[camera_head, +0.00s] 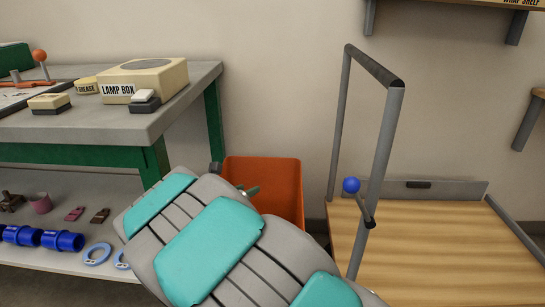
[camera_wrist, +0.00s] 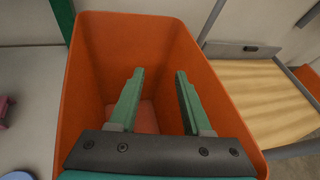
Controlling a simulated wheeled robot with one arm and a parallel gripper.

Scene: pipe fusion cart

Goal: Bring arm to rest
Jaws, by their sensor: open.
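My gripper (camera_wrist: 160,74) is open in the wrist view, its two green fingers apart with nothing between them. It points down into an orange bin (camera_wrist: 100,28), whose walls surround the fingers. A paler reddish patch low in the bin shows between the fingers; I cannot tell whether it is the floor or an object. In the head view the orange bin (camera_head: 278,178) stands between the workbench and the cart. My arm stretches across the foreground to it and hides most of the gripper; only a bit of green finger shows.
The grey workbench (camera_head: 150,122) at left carries a lamp box (camera_head: 158,72), a grease tin (camera_head: 86,87) and small tools. Its lower shelf (camera_head: 60,262) holds blue couplings and rings. The wood-topped cart (camera_head: 450,245) with a tall handle (camera_head: 385,140) stands close on the right.

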